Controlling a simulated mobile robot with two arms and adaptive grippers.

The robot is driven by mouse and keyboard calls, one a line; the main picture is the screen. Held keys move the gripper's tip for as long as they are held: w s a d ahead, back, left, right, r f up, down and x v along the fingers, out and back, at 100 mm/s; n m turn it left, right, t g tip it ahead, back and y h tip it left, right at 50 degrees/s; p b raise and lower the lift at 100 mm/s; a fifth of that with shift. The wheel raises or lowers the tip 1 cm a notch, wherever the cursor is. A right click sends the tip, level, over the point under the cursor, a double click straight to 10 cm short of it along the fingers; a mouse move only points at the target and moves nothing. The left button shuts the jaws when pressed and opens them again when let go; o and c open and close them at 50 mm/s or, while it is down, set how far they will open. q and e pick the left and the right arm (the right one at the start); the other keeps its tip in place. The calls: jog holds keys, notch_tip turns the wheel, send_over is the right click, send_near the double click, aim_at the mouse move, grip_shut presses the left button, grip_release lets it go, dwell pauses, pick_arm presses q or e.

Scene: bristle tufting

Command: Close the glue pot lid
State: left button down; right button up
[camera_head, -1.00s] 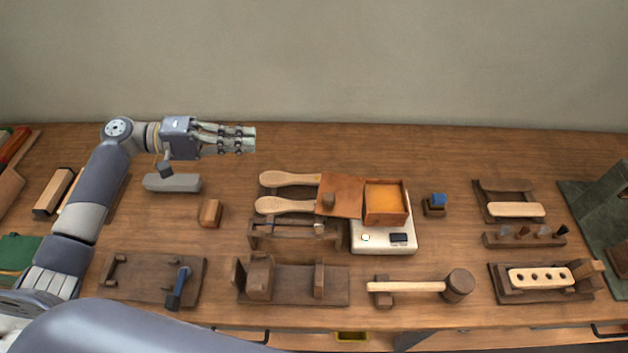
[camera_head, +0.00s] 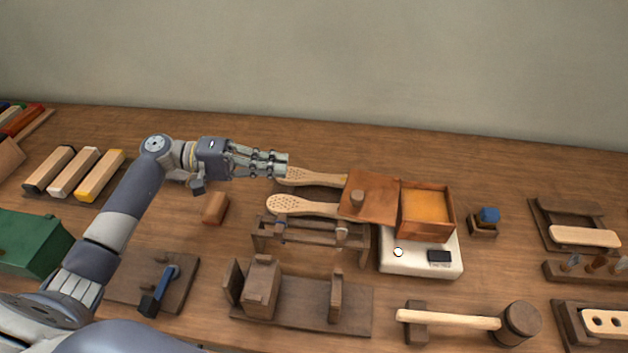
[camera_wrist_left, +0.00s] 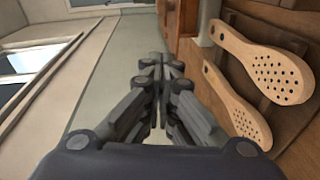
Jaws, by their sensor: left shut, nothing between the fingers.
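The glue pot (camera_head: 425,212) is a square wooden box with orange-yellow glue inside, standing on a white scale. Its lid (camera_head: 372,200), a square brown board with a round knob (camera_head: 357,198), is swung open to the left of the box. My left gripper (camera_head: 284,164) is shut and empty above the back of the bench, left of the lid. In the left wrist view its fingers (camera_wrist_left: 158,70) are together, with a brown wooden part of the pot or lid (camera_wrist_left: 180,22) at the top. My right gripper is not in view.
Two perforated wooden brush bodies (camera_head: 302,206) lie left of the lid, close to my gripper; they also show in the left wrist view (camera_wrist_left: 262,70). The white scale (camera_head: 420,260) sits under the pot. A mallet (camera_head: 470,322) lies in front. The bench behind the pot is clear.

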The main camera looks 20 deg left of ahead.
pick_arm(q)
jog(key=s+p+x, duration=0.1)
jog(key=p+x, duration=0.1)
jog(key=x, duration=0.4)
jog(key=s+d+p+x, duration=0.1)
jog(key=p+x, duration=0.1)
jog(key=x, duration=0.4)
jog(key=shift+s, duration=0.35)
jog(key=shift+d+f+p, duration=0.15)
jog(key=shift+p, duration=0.15)
